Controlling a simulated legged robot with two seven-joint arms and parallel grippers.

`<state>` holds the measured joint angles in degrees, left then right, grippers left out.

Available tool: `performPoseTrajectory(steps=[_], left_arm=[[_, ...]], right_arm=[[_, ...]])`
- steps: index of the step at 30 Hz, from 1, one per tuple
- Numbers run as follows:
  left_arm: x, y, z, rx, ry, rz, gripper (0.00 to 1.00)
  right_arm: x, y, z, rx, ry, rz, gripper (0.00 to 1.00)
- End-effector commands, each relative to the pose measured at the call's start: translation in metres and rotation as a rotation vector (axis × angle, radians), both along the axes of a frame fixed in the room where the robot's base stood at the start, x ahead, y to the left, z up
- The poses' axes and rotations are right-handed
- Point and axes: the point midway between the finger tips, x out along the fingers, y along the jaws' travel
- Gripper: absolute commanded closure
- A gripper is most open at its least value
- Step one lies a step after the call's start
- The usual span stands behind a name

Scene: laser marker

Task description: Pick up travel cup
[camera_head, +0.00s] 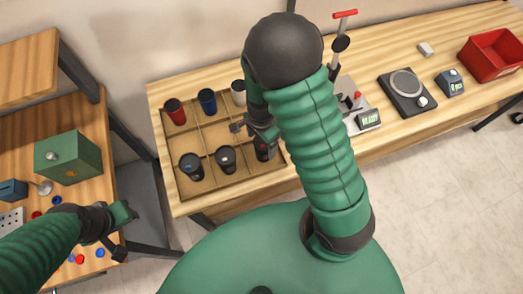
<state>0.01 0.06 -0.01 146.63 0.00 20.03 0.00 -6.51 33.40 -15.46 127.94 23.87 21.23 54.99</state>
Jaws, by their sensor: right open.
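Several travel cups stand upright in a divided cardboard tray (213,137) on the wooden table. The back row has a red cup (175,111), a blue cup (208,101) and a whitish cup (238,92). The front row has two black cups, one at the left (191,166) and one in the middle (226,158), and a dark cup (263,151) at the right. My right gripper (252,130) is open above the right side of the tray, close to that dark cup and partly covering it. My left gripper (124,230) is over the left table's edge, away from the cups; its jaw state is unclear.
Right of my arm are a device with a red-handled lever (342,30), a scale (406,88), a small display box (450,82) and a red bin (494,52). A green box (68,157) and small coloured parts lie on the left table. A gap separates the tables.

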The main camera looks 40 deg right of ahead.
Motion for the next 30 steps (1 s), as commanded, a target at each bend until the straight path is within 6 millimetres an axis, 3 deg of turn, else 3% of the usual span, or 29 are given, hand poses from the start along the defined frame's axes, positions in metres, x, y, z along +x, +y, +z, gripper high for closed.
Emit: performPoseTrajectory(steps=[4,11,21,30], left_arm=[[0.000,0.000,-0.004,0.000,0.000,0.000,0.64],[0.000,0.000,-0.003,0.000,0.000,0.000,0.64],[0.000,0.000,-0.003,0.000,0.000,0.000,0.64],[0.000,0.000,-0.003,0.000,0.000,0.000,0.64]], right_arm=[[-0.001,-0.003,-0.024,0.002,0.002,-0.001,0.16],[0.001,-0.003,-0.028,0.001,0.001,0.000,0.16],[0.000,-0.003,-0.027,0.001,0.000,0.000,0.53],[0.001,-0.003,-0.025,0.001,-0.001,0.000,0.53]])
